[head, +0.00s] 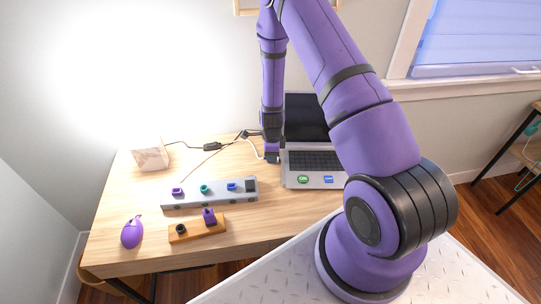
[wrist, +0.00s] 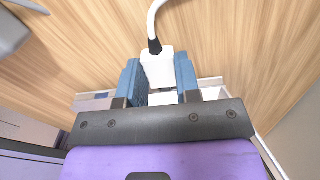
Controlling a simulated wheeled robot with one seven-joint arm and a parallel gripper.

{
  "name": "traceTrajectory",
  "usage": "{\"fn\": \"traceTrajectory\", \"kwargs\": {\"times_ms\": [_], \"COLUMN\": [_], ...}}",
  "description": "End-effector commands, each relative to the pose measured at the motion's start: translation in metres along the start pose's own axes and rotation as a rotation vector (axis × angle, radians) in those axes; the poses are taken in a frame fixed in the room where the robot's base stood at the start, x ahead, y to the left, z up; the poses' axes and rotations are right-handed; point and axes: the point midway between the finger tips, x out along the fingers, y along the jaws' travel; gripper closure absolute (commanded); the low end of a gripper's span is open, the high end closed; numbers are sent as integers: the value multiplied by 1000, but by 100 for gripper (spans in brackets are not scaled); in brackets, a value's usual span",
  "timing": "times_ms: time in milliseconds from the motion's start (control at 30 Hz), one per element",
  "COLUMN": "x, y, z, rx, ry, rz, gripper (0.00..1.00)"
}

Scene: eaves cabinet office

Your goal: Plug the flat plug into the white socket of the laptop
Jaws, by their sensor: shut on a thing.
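My gripper (wrist: 158,80) is shut on a white flat plug (wrist: 156,66), its two blue finger pads on either side of it. A white cable (wrist: 153,20) with a black sleeve leaves the plug away from the gripper. A small white piece (wrist: 163,98) shows between the fingers below the plug; I cannot tell whether it is the socket. In the head view my gripper (head: 272,156) is low at the left edge of the open laptop (head: 298,180). The plug is hidden there, and I cannot tell whether it touches the laptop.
A grey power strip (head: 217,198) with coloured sockets lies on the desk (head: 128,192). In front is an orange block (head: 190,236) with a purple plug (head: 209,216). A purple mouse (head: 132,232), a paper box (head: 150,155) and a black adapter (head: 212,146) with cables stand left.

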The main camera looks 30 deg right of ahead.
Motion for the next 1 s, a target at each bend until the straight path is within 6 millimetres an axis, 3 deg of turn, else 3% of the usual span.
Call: {"fn": "traceTrajectory", "kwargs": {"times_ms": [467,500,633,1000], "x": [0,0,0,-5], "y": [0,0,0,0], "z": [-5,-5,-5,-5], "rx": [1,1,1,1], "ry": [0,0,0,0], "rz": [0,0,0,0], "gripper": [98,67,40,40]}}
